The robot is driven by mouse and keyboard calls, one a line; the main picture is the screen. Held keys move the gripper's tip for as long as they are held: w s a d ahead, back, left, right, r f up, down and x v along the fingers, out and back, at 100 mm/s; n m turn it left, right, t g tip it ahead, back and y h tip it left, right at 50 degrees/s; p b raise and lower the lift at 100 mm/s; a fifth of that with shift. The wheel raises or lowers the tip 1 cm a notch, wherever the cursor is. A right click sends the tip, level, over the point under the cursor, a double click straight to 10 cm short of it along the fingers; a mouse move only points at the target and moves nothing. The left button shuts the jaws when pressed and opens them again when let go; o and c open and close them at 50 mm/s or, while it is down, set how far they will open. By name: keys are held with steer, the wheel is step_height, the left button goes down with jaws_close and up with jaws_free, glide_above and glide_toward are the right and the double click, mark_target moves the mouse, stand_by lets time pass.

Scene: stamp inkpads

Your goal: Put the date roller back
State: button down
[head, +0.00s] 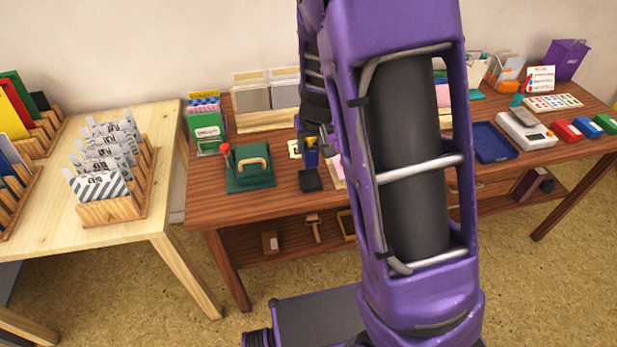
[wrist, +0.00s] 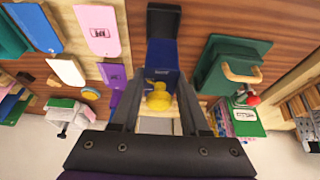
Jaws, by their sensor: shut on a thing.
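My gripper (head: 312,136) is over the brown table, left of my arm in the head view. In the wrist view my gripper (wrist: 158,92) is shut on a blue piece with a rounded yellow top, which I take to be the date roller (wrist: 158,101). The date roller also shows in the head view (head: 311,156), roughly upright. A black pad (head: 310,180) lies just in front of it; in the wrist view the black pad (wrist: 163,21) is beyond the blue part. Whether the roller touches the pad or table cannot be told.
A green case (head: 250,177) with a wooden handle and a red knob stands to the left. Coloured cards (wrist: 97,28) lie on the other side. A blue tray (head: 493,142) is farther right.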

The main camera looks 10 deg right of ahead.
mark_target(310, 165)
steer(key=shift+f+b, duration=1.05)
steer(key=shift+f, duration=2.5)
steer(key=shift+f, duration=0.2)
steer(key=shift+c, duration=2)
jaws_free()
steer(key=shift+r, duration=0.15)
steer(key=shift+r, duration=0.3)
steer(key=p+v, duration=0.4)
steer(key=v, duration=0.7)
steer(key=shift+s+r+p, duration=0.2)
steer(key=shift+p, duration=0.1)
